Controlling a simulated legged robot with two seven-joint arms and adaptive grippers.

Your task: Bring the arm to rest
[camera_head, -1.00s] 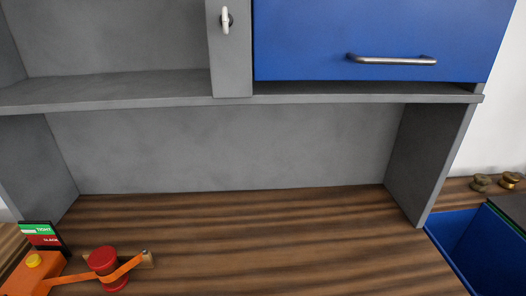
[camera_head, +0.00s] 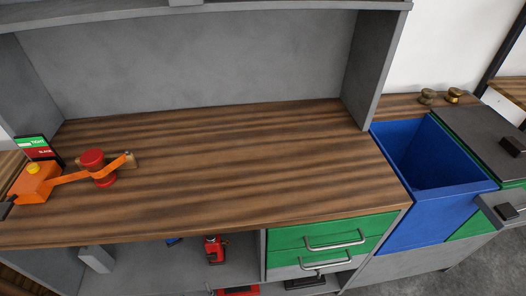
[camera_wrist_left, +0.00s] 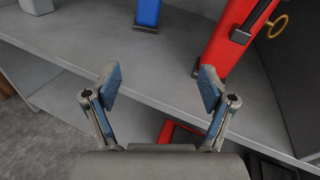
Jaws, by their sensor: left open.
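My left gripper (camera_wrist_left: 160,86) shows in the left wrist view with its two blue-padded fingers wide apart and nothing between them. It is in front of a grey shelf (camera_wrist_left: 130,75). My left gripper cannot be made out in the head view, and my right gripper is not in view. The belt dynamo (camera_head: 35,183), an orange block with a yellow button, stands at the left of the wooden worktop. An orange belt (camera_head: 70,178) runs from it to the red pulley (camera_head: 98,168). A sign reading TIGHT and SLACK (camera_head: 36,148) stands behind the block.
The wooden worktop (camera_head: 240,165) is clear in its middle and right. Below are green drawers (camera_head: 335,232) and an open shelf with a red tool (camera_head: 214,248). A blue bin (camera_head: 425,160) stands at the right. The wrist view shows red (camera_wrist_left: 225,40) and blue (camera_wrist_left: 148,12) objects on the shelf.

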